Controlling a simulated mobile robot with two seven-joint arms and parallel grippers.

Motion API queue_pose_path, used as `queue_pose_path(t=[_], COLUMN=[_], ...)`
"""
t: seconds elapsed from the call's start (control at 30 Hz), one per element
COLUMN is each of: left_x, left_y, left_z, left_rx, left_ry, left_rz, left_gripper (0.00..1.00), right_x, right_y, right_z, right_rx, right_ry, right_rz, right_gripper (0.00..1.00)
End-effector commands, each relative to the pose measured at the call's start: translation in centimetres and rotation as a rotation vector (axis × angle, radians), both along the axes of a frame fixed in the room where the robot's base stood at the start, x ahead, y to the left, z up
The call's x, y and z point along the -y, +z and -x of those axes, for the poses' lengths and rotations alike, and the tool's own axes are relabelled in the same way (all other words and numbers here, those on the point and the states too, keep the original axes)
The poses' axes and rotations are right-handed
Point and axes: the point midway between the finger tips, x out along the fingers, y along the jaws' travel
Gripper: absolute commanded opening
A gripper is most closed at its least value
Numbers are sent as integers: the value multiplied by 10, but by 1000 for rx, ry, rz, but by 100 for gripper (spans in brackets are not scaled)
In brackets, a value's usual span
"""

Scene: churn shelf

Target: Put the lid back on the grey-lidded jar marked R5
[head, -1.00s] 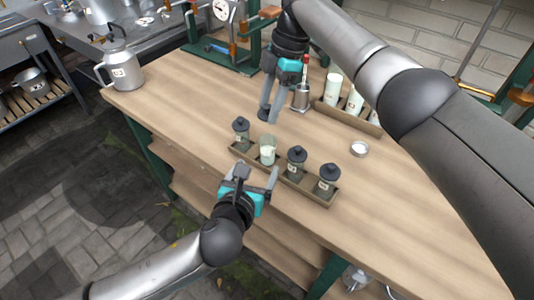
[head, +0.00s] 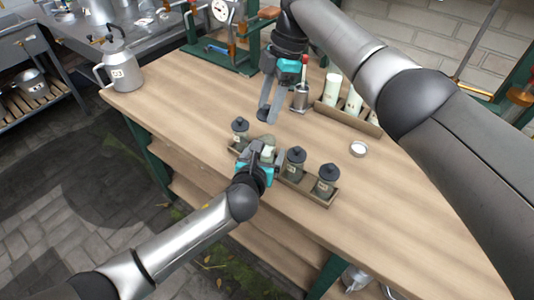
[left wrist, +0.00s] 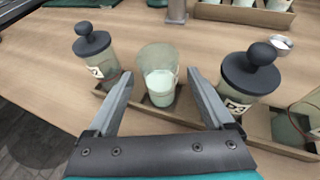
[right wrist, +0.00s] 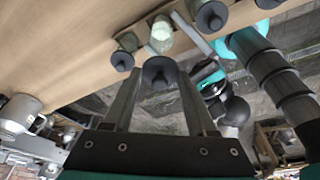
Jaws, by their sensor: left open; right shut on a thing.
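The open jar (left wrist: 157,75), clear with white contents, stands lidless in the wooden rack (left wrist: 255,118) between lidded jars. Its marking is not readable. My left gripper (head: 266,147) is open at it, a finger on either side in the left wrist view; I see no clear contact. My right gripper (head: 268,113) is shut on the dark grey knobbed lid (right wrist: 160,71), held above the table behind the rack. The open jar also shows in the right wrist view (right wrist: 161,33), beyond the lid.
Dark-lidded jars stand in the rack, one to the left (head: 240,127) and two to the right (head: 295,160) (head: 327,180). A small silver-rimmed dish (head: 358,149) lies right of the rack. White bottles (head: 333,88) fill a back tray. A metal can (head: 121,70) stands far left.

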Motion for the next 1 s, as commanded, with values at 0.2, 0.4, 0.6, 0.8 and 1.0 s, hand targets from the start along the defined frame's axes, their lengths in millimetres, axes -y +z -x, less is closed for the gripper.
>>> queue_pose_path(t=[0.2, 0.4, 0.6, 0.8, 1.0], left_x=[4, 5, 5, 5, 4], left_y=[-6, -7, -7, -8, -8], left_z=[-15, -19, -19, -18, -18], left_rx=[0, 1, 0, 0, 0], left_ry=[2, -1, 0, 0, 0], left_rz=[1, 2, 1, 1, 1], left_gripper=[86, 86, 86, 68, 45], right_x=[0, 0, 0, 0, 0], right_y=[0, 0, 0, 0, 0], right_z=[0, 0, 0, 0, 0], right_rx=[0, 0, 0, 0, 0], right_ry=[0, 0, 0, 0, 0], right_rz=[0, 0, 0, 0, 0], right_gripper=[6, 6, 6, 6, 6])
